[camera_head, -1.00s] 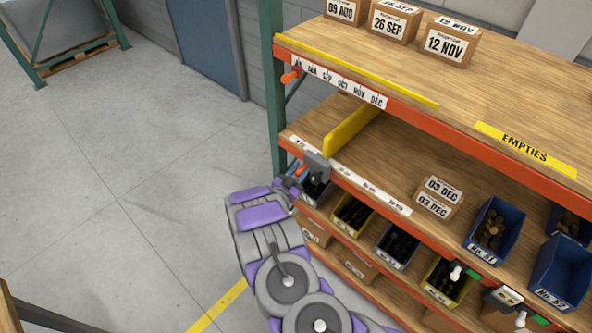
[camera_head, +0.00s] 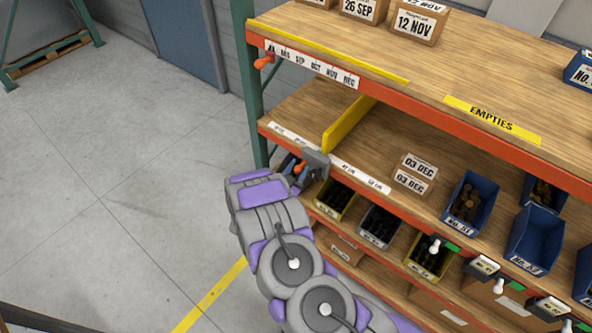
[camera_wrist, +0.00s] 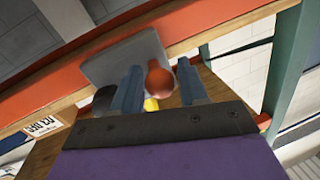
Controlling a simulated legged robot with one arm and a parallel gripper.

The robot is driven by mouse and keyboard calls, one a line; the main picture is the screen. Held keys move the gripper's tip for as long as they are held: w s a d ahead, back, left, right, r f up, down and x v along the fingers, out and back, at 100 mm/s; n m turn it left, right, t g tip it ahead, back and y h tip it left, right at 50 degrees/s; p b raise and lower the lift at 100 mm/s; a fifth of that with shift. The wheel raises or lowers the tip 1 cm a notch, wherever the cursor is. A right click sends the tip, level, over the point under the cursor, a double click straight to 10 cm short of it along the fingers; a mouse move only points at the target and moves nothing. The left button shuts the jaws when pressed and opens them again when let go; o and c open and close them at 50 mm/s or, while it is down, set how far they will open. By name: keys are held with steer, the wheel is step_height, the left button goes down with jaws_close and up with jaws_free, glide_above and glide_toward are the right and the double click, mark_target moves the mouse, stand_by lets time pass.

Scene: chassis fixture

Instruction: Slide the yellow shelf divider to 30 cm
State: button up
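The yellow shelf divider (camera_head: 349,124) stands upright on the middle shelf, toward its left end. At its front end, a grey plate (camera_head: 317,160) hangs over the shelf's orange front beam, with an orange knob (camera_head: 300,167) on it. My gripper (camera_head: 302,171) is at this knob, in front of the beam.
A green post (camera_head: 253,95) bounds the shelf at the left. Small boxes marked 03 DEC (camera_head: 411,180) and a blue bin (camera_head: 468,203) stand right of the divider, with bare shelf between. Dark-filled bins (camera_head: 378,226) sit below.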

steer(key=shift+d, duration=0.45)
steer(key=shift+s, duration=0.25)
steer(key=p+v, duration=0.1)
steer(key=v, duration=1.6)
steer(key=shift+a, duration=0.35)
steer(key=shift+w+d, duration=0.1)
steer(key=shift+d, duration=0.05)
steer(key=shift+f, duration=0.1)
